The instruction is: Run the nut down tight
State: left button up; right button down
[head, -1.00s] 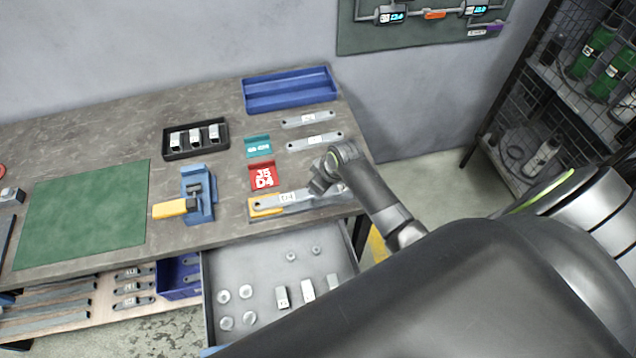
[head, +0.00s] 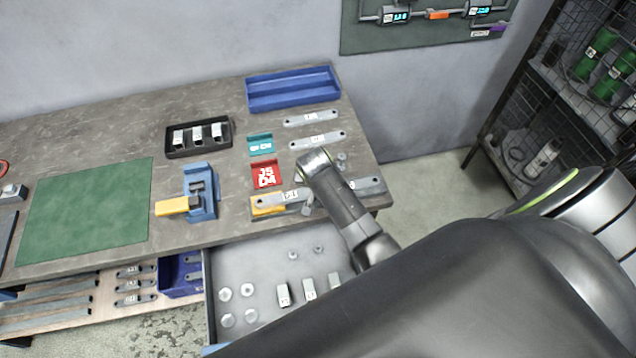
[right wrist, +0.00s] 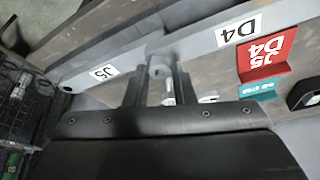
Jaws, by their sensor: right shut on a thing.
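Two flat grey bars lie along the front right of the bench, end to end or overlapping. The left bar (head: 273,201), labelled D4, rests on a yellow block (head: 262,211). The right bar (head: 369,186), labelled J5, also shows in the right wrist view (right wrist: 84,77). My right gripper (right wrist: 160,76) is shut on a small grey metal piece (right wrist: 160,66), seemingly the nut, at the bars' joint. A thin bright shank shows between the fingers. In the head view, my wrist hides the nut and joint. My left gripper is not in view.
A red J5 D4 sign (head: 266,176) and teal sign (head: 260,145) stand behind the bars. A blue clamp (head: 200,190) is left. Small hardware (head: 342,160) lies right of my wrist. An open drawer (head: 255,265) juts out below. The green mat (head: 85,215) is clear.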

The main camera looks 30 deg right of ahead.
jog(key=m, duration=0.2)
jog(key=m+g+h, duration=0.1)
jog(key=m, duration=0.2)
jog(key=shift+d+g+h, duration=0.3)
jog(key=shift+d, duration=0.1)
jog(key=c, duration=1.5)
grip_release()
jog(key=shift+d, duration=0.1)
jog(key=o, duration=0.4)
jog(key=shift+d+f, duration=0.15)
jog(key=shift+d, duration=0.1)
jog(key=shift+c, duration=0.2)
